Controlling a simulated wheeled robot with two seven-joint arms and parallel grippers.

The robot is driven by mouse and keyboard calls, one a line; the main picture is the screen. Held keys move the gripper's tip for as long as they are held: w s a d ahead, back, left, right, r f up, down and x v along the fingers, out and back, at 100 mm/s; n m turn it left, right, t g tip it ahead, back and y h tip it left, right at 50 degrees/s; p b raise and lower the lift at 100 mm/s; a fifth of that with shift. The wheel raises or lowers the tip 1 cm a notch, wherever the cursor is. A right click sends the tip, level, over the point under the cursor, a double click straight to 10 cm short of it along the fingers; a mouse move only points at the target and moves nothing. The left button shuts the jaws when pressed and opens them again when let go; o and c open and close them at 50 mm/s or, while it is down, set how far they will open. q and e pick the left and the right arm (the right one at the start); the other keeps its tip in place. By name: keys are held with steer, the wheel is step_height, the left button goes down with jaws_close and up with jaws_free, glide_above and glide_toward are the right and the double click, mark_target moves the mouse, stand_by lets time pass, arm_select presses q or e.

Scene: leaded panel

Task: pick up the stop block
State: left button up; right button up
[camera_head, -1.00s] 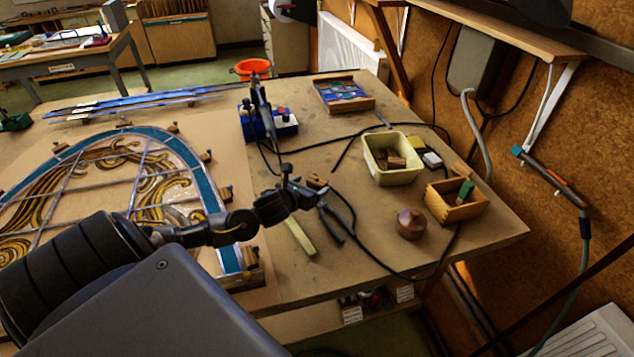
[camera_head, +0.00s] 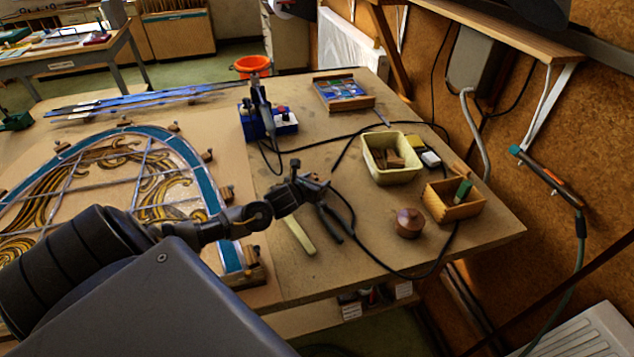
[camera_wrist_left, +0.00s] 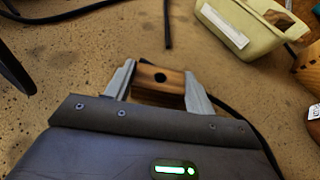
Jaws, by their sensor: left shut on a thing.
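The stop block (camera_wrist_left: 158,85) is a small wooden block with a dark round hole. It sits between the two grey fingers of my left gripper in the left wrist view. My left gripper (camera_wrist_left: 158,88) is shut on it. In the head view my left gripper (camera_head: 314,186) is over the bench beside the black-handled pliers, and it mostly hides the block. I cannot tell how far the block is above the bench top. My right gripper is not in view.
A cream tub (camera_head: 391,172) holds several wooden blocks, with a wooden box (camera_head: 453,212) and a brown round-topped object (camera_head: 409,223) near it. The leaded panel (camera_head: 120,180) lies left. A black cable (camera_head: 395,274) loops over the bench (camera_head: 330,255).

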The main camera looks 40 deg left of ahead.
arm_select(q)
steer(key=shift+r, duration=0.1)
steer(key=shift+r, duration=0.65)
steer(key=s+d+r+b, duration=0.6)
steer(key=s+d+r, duration=0.2)
steer(key=s+r, duration=0.3)
steer(key=shift+s+r+b, duration=0.3)
steer(key=shift+b, duration=0.1)
